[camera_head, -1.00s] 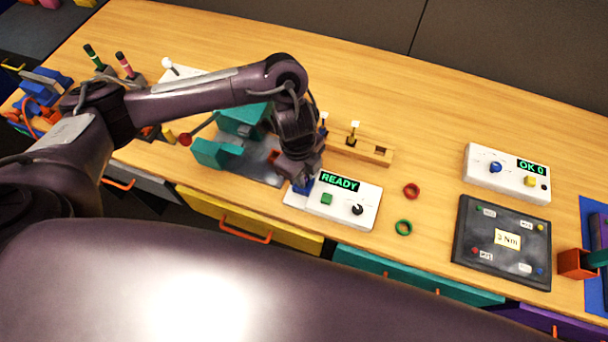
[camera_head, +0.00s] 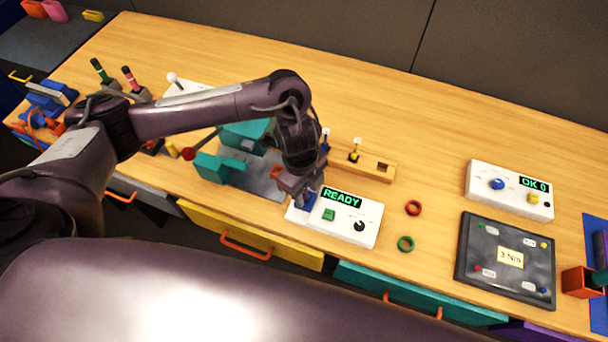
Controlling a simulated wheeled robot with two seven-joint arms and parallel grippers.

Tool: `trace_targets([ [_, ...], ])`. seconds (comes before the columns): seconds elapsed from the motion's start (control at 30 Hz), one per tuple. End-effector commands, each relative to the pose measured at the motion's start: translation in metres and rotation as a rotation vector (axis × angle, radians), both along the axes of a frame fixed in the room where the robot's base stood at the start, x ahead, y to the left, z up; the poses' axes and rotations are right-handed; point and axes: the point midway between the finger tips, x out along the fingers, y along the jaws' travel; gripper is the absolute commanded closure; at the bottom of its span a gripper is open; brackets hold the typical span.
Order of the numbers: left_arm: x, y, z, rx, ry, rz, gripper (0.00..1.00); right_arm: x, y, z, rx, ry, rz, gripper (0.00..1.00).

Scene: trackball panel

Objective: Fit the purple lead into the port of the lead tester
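My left gripper (camera_head: 303,198) points down at the left end of a white box with a green READY display (camera_head: 345,228). A blue piece (camera_head: 307,204) shows at its fingertips, on or just above that box; contact is unclear. The fingers are too small and hidden to tell whether they are open or shut. Another white box (camera_head: 482,187) at right reads OK 0, with a blue knob, a yellow button and a dark round spot. I cannot tell which box is the lead tester. No purple lead can be made out.
A teal clamp-like device (camera_head: 213,168) with a red-tipped lever stands left of the gripper. A wooden block (camera_head: 372,166) lies behind. The back right tabletop is clear.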

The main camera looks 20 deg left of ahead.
Motion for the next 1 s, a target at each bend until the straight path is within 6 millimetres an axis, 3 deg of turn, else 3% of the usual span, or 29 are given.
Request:
trace_targets([
  [0.3,0.005,0.008,0.066,0.002,-0.008,-0.001,0.63,-0.002,0.0,0.02,0.0,0.002,0.001,0.58],
  [0.5,0.006,0.012,0.098,0.001,-0.006,0.0,0.63,-0.002,0.001,0.025,0.0,0.003,0.001,0.58],
  [0.7,0.005,0.013,0.113,0.002,-0.002,0.001,0.63,-0.002,0.001,0.027,0.001,0.003,0.001,0.58],
  [1.0,0.005,0.014,0.115,0.001,0.0,0.001,0.63,-0.002,0.003,0.027,0.003,0.003,0.0,0.58],
])
